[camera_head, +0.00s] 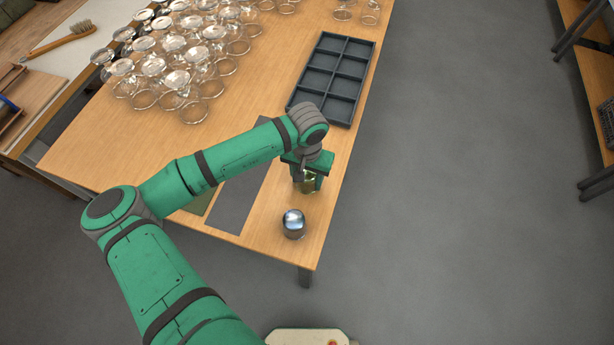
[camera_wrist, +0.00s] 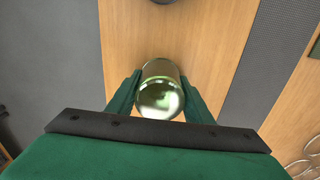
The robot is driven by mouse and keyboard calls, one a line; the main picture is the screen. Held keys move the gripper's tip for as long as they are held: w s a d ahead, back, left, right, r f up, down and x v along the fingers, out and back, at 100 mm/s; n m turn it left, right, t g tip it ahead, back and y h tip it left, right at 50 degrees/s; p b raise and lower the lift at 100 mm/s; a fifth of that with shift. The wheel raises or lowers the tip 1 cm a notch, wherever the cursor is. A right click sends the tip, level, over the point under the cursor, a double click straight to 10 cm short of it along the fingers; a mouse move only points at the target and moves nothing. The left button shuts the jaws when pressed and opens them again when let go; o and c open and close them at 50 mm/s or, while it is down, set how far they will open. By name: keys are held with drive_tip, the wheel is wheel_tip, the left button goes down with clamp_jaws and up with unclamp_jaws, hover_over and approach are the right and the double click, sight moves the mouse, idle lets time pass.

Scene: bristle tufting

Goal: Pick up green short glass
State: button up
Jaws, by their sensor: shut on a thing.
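The green short glass (camera_wrist: 160,92) is a small, shiny, green-tinted cylinder, seen from above in the wrist view. My gripper (camera_wrist: 158,95) has one finger on each side of it and is shut on it. In the head view the glass (camera_head: 308,185) shows partly below my gripper (camera_head: 307,180), near the right edge of the wooden table. The fingers and wrist hide much of it there. I cannot tell whether its base touches the table.
A grey mat (camera_head: 240,200) is to the left. Many upturned clear glasses (camera_head: 178,82) crowd the table's far left. The table's right edge is close.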

sight(307, 172)
drive_tip(key=shift+r, duration=0.55)
wheel_tip(307, 172, up, 2)
drive_tip(key=shift+r, duration=0.15)
drive_tip(key=s+d+r, duration=0.4)
drive_tip(key=s+r, duration=0.5)
drive_tip(key=s, duration=0.4)
drive_tip(key=shift+s+d+r, duration=0.15)
drive_tip(key=shift+d+r, duration=0.05)
drive_tip(key=shift+r, duration=0.1)
